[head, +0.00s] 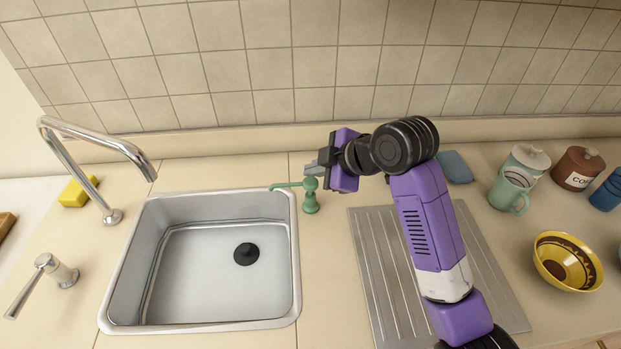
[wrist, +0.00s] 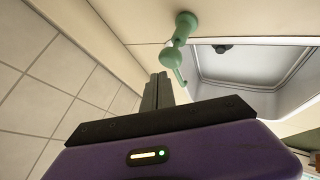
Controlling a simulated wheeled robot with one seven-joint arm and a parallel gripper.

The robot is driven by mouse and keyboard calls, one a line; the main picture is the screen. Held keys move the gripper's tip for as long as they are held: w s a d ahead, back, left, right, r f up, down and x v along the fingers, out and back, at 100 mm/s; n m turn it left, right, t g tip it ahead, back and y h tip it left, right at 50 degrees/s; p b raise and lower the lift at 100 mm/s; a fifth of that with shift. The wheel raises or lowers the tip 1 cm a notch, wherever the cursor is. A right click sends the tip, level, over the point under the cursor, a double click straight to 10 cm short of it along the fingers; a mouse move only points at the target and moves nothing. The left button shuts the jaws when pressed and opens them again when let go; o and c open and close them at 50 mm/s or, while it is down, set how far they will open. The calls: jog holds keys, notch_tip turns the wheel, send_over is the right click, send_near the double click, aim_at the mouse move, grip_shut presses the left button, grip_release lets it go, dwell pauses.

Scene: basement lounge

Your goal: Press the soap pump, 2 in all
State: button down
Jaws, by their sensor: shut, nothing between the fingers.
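The green soap pump (head: 310,196) stands upright on the counter, right of the sink, with its spout pointing left toward the basin. My gripper (head: 318,168) is shut and empty. In the head view its fingertips are close to the pump head, at its upper right; I cannot tell whether they touch. In the wrist view the shut fingers (wrist: 158,90) point toward the pump (wrist: 184,28), and a gap shows between them and the pump.
The steel sink (head: 120,290) with a black drain is on the left, with a chrome tap (head: 100,140) and a yellow sponge (head: 78,191). A drainboard (head: 375,270) lies under my arm. A green mug (head: 508,194), canisters and a yellow bowl (head: 566,262) stand right. The tiled wall is behind.

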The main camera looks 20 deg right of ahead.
jog(key=shift+r+p, duration=2.05)
jog(key=shift+r, duration=0.45)
dwell(0.7)
